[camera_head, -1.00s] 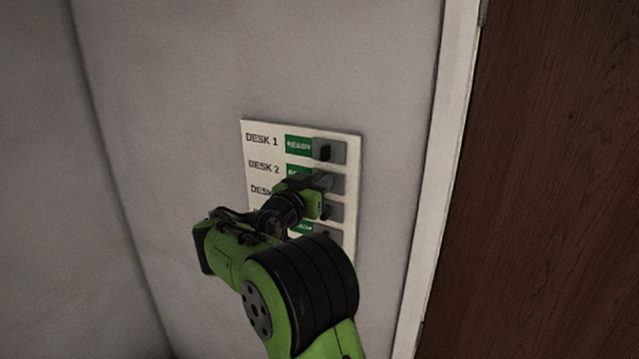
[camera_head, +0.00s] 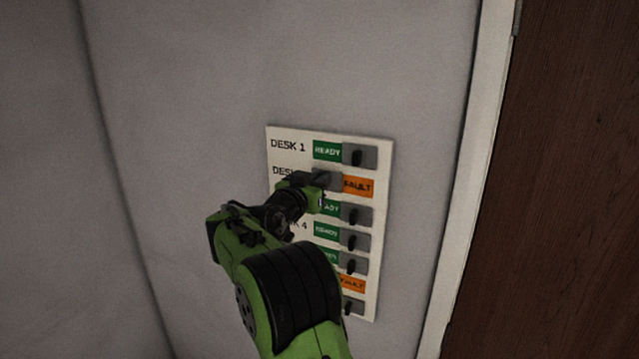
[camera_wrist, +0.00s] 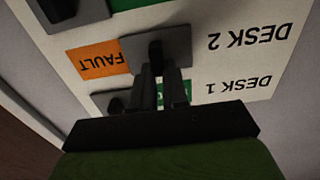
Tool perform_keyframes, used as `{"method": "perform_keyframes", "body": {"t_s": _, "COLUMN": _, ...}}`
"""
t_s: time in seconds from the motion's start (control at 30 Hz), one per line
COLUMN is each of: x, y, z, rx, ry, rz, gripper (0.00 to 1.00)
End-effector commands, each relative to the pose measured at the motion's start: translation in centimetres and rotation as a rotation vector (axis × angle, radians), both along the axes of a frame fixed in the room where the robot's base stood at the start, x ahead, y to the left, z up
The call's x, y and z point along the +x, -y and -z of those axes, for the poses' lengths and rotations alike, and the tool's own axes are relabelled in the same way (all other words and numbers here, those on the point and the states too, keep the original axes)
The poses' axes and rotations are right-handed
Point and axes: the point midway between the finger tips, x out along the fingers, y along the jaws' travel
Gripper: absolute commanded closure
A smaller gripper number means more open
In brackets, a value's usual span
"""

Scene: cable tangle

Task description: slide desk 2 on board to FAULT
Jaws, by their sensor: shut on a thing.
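The white board (camera_head: 287,134) hangs on the wall with rows of sliders. In the desk 2 row, the grey slider (camera_head: 327,179) sits at the left and the orange FAULT label (camera_head: 358,187) shows at its right. My gripper (camera_head: 318,184) is at this slider and hides part of the row's name. In the wrist view, upside down, my gripper (camera_wrist: 160,75) is shut on the dark knob of the desk 2 slider (camera_wrist: 172,46). The FAULT label (camera_wrist: 104,59) is uncovered beside it, and the DESK 2 lettering (camera_wrist: 250,38) is readable.
The desk 1 slider (camera_head: 360,156) above is at the right, showing green READY (camera_head: 327,150). Several rows below show READY, and a lower one shows orange (camera_head: 350,284). A white door frame (camera_head: 462,200) and brown door (camera_head: 570,200) stand to the right.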

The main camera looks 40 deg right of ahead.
Motion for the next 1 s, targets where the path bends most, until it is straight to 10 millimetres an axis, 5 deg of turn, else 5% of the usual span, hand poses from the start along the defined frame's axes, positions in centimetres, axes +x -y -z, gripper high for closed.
{"method": "perform_keyframes", "body": {"t_s": 0.07, "x": 0.3, "y": -0.2, "z": -0.1, "rx": -0.002, "ry": 0.004, "rz": -0.011, "gripper": 1.0}}
{"method": "perform_keyframes", "body": {"t_s": 0.1, "x": 0.3, "y": -0.3, "z": -0.1, "rx": -0.002, "ry": 0.004, "rz": -0.012, "gripper": 0.82}}
{"method": "perform_keyframes", "body": {"t_s": 0.27, "x": 0.3, "y": -0.2, "z": -0.1, "rx": -0.001, "ry": 0.003, "rz": -0.01, "gripper": 0.6}}
{"method": "perform_keyframes", "body": {"t_s": 0.63, "x": -0.2, "y": -1.4, "z": 0.1, "rx": 0.0, "ry": 0.002, "rz": -0.01, "gripper": 0.6}}
{"method": "perform_keyframes", "body": {"t_s": 1.0, "x": -3.4, "y": -11.1, "z": 0.5, "rx": 0.0, "ry": 0.003, "rz": -0.017, "gripper": 0.6}}
